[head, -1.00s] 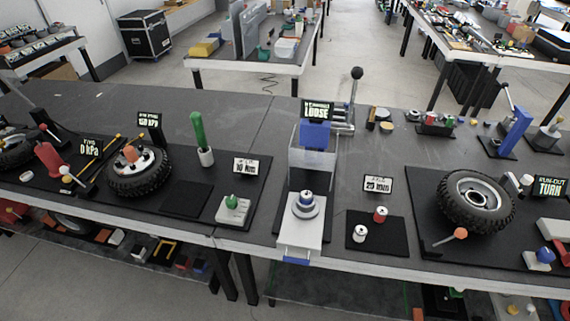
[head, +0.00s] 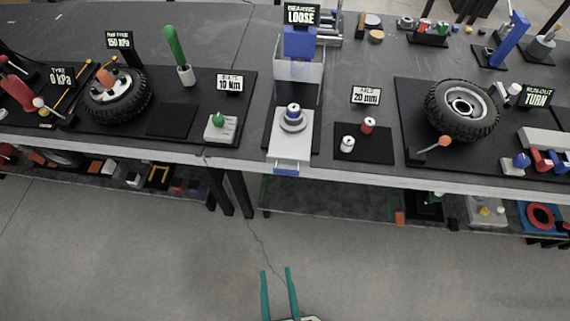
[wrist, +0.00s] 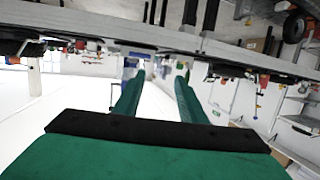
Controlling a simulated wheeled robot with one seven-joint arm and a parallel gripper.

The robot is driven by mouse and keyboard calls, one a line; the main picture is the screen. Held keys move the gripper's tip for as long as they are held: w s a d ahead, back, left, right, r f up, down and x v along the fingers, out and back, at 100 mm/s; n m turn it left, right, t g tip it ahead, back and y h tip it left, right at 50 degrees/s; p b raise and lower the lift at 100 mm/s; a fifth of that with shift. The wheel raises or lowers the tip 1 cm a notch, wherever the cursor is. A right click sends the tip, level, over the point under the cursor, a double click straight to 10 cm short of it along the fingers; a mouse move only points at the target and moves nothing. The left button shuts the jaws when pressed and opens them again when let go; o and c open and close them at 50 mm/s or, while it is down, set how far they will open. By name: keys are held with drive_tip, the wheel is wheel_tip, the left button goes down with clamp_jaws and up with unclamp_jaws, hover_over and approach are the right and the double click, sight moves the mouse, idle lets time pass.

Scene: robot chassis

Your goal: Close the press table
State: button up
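The press table (head: 287,150) is a pale sliding plate at the front of the press, with a blue handle (head: 286,172) on its front edge. It sticks out toward me past the bench edge. A round grey part with a blue and white top (head: 293,118) sits on it. The press (head: 299,45) has a blue head and clear guard panels, and its sign reads LOOSE. My gripper (head: 277,271) shows at the bottom of the head view, its two green fingers apart and empty, well in front of the bench. The wrist view also shows the parted fingers (wrist: 158,90).
A black mat (head: 363,150) with red and white small parts lies right of the press. A torque tester mat with a grey block (head: 221,128) lies left. Wheels stand farther left and right. The floor before the bench (head: 150,260) is clear; a shelf runs below.

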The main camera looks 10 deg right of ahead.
drive_tip(key=shift+w+f+m, duration=0.2)
drive_tip(key=shift+w+m, duration=0.05)
drive_tip(key=shift+m, duration=0.15)
drive_tip(key=c, duration=0.5)
drive_tip(key=w+f+m+t, duration=0.1)
drive_tip(key=w+m, duration=0.1)
drive_tip(key=m, duration=0.1)
drive_tip(key=w+f+m+h, duration=0.1)
drive_tip(key=w+m, duration=0.1)
drive_tip(key=m, duration=0.1)
drive_tip(key=w+f+m+t, duration=0.1)
drive_tip(key=f+m, duration=0.1)
drive_tip(key=m, duration=0.1)
drive_tip(key=shift+w+d+f+t+h, duration=0.1)
drive_tip(key=shift+w+d+t+h, duration=0.2)
drive_tip(key=shift+w+d+h, duration=0.1)
clamp_jaws()
drive_tip(key=w+d+m+h, duration=0.2)
drive_tip(key=w+m, duration=0.3)
drive_tip(key=w, duration=0.5)
drive_tip(key=w+d+m+t+h, duration=0.1)
drive_tip(key=w+d+m, duration=0.3)
drive_tip(key=w, duration=0.6)
drive_tip(key=shift+w+d+f+m+h, duration=0.25)
drive_tip(key=shift+d+m+h, duration=0.15)
drive_tip(key=shift+m, duration=0.8)
drive_tip(key=shift+a, duration=0.1)
